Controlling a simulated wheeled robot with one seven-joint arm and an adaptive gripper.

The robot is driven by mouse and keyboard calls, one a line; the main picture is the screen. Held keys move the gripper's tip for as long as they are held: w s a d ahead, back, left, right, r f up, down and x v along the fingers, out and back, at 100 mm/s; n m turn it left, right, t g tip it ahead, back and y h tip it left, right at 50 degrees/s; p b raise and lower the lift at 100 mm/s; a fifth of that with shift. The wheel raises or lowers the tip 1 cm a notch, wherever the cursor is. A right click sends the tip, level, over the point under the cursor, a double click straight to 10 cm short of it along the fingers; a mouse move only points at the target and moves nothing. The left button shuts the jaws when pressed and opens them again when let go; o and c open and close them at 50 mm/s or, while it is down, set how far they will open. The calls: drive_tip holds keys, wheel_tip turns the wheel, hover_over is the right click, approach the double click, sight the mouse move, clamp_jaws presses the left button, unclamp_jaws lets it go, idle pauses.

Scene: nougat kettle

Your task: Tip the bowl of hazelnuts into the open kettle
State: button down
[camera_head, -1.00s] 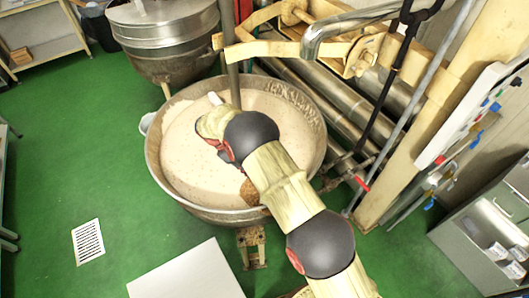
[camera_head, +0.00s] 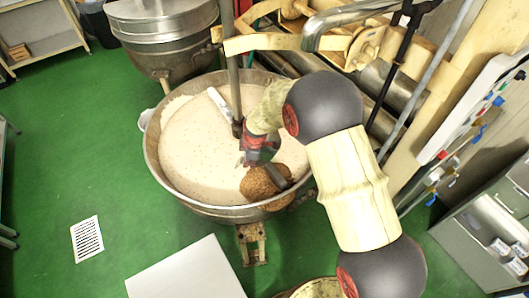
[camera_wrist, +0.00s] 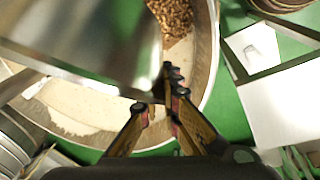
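The open kettle (camera_head: 152,160) is a wide metal vessel nearly full of pale nougat (camera_head: 195,150). Brown hazelnuts (camera_head: 262,183) form a heap inside its front-right rim, partly behind my arm; they also show at the top of the wrist view (camera_wrist: 174,16). A narrow dark grey piece lies by the heap. My gripper (camera_head: 252,158) is over the kettle, just above and left of the hazelnuts. In the wrist view, its fingers (camera_wrist: 154,100) have a small gap between tips, beside a large shiny metal surface (camera_wrist: 80,45). I cannot tell if that is the bowl or is gripped.
A metal stirrer shaft (camera_head: 233,75) stands in the kettle close to my gripper, under a cream frame (camera_head: 270,43). A lidded kettle (camera_head: 165,40) stands behind. A white tabletop (camera_head: 188,272) lies in front.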

sight(264, 148)
drive_tip(key=b, duration=0.3)
drive_tip(key=shift+w+f+y, duration=0.1)
drive_tip(key=shift+y, duration=0.3)
drive_tip(key=y+b, duration=0.1)
drive_tip(key=b, duration=0.6)
drive_tip(key=shift+t, duration=0.4)
drive_tip(key=y+b, duration=0.1)
drive_tip(key=b, duration=0.7)
drive_tip(key=r+t+y+b, duration=0.1)
drive_tip(key=y+b, duration=0.1)
drive_tip(key=b, duration=0.7)
drive_tip(key=t+y+b, duration=0.1)
drive_tip(key=b, duration=0.7)
drive_tip(key=shift+r+y+b, duration=0.3)
drive_tip(key=shift+r+b, duration=0.1)
drive_tip(key=shift+b, duration=0.35)
drive_tip(key=shift+d+r+m+y, duration=0.1)
drive_tip(key=shift+r+m+y, duration=0.25)
drive_tip(key=shift+y, duration=0.25)
drive_tip(key=shift+r+t+y, duration=0.25)
drive_tip(key=shift+t+y, duration=0.15)
drive_tip(key=shift+y, duration=0.25)
drive_tip(key=shift+r+t+y, duration=0.2)
drive_tip(key=shift+t+y, duration=0.2)
drive_tip(key=shift+y, duration=0.25)
